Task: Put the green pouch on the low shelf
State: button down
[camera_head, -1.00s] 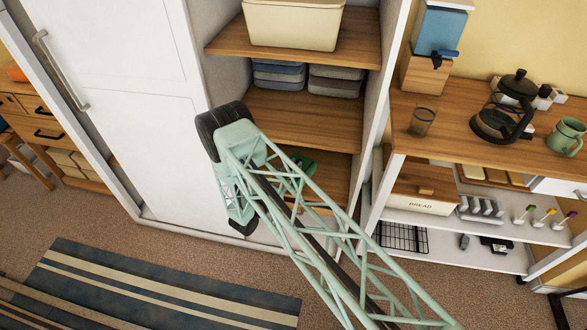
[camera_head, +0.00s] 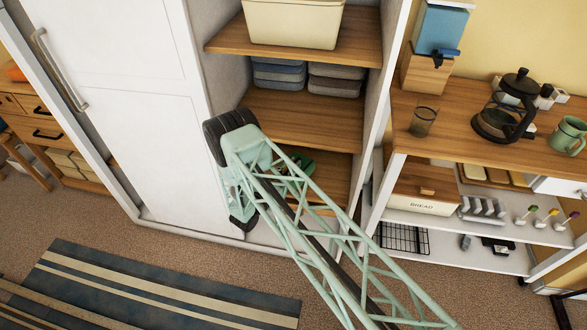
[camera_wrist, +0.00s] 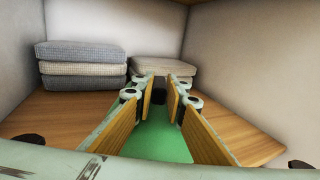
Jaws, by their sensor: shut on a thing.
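My gripper (camera_wrist: 162,90) shows in the wrist view with its wood-faced fingers shut on the green pouch (camera_wrist: 160,140). The pouch lies between the fingers, its near part hidden by the gripper's body. Ahead is a wooden board with folded grey cloths; I cannot tell whether the pouch touches the board. In the head view, a bit of dark green (camera_head: 303,162) shows behind my arm's lattice, in front of the cupboard's lowest visible shelf (camera_head: 336,176). My gripper's fingers are hidden there by my arm.
Folded cloth stacks (camera_head: 335,81) stand on the middle shelf, and a cream bin (camera_head: 293,24) on the upper one. The white cupboard door (camera_head: 140,100) is on the left. The wrist view shows grey folded cloths (camera_wrist: 80,66) ahead at left and bare side walls.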

jog(key=shift+f, duration=0.6)
jog(key=shift+f+b, duration=0.2)
jog(key=shift+b, duration=0.1)
jog(key=c, duration=2.6)
grip_release()
jog(key=shift+r, duration=0.15)
jog(key=shift+s, duration=0.1)
jog(key=p+v, duration=0.2)
jog(key=v, duration=0.9)
jog(key=shift+s+a, duration=0.25)
jog(key=shift+s, duration=0.05)
